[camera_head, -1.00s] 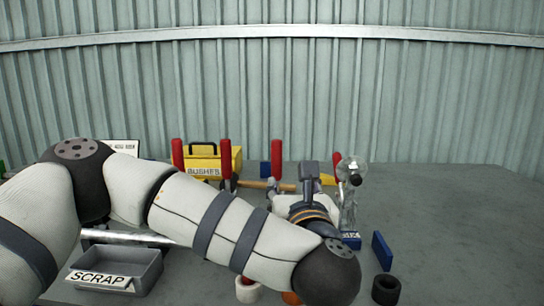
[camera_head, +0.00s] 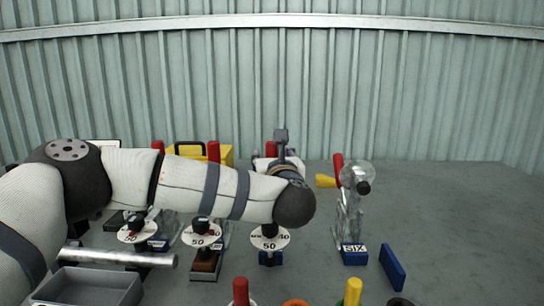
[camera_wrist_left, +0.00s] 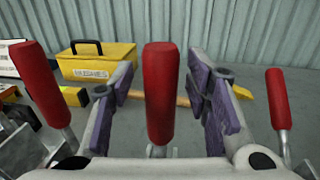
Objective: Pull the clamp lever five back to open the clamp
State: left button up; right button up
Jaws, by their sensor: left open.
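Several toggle clamps with red levers stand in a row. In the left wrist view, one red lever (camera_wrist_left: 160,95) stands upright between the open purple-padded fingers of my left gripper (camera_wrist_left: 165,82), with a gap visible on each side. This appears to be clamp five, left of the clamp labelled SIX (camera_head: 353,248). In the head view its red lever top (camera_head: 271,149) shows just behind my wrist, and its round white disc (camera_head: 270,239) shows below my arm. Its label and most of its body are hidden. My right gripper is not in view.
Neighbouring red levers stand to the left (camera_wrist_left: 40,80) and right (camera_wrist_left: 278,100). A yellow toolbox (camera_wrist_left: 97,62) is behind. A grey tray (camera_head: 95,286) and metal tube (camera_head: 120,258) lie at left. A blue block (camera_head: 391,268) stands right, with free table beyond.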

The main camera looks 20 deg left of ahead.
pick_arm(q)
jog(key=shift+c, duration=0.6)
grip_shut()
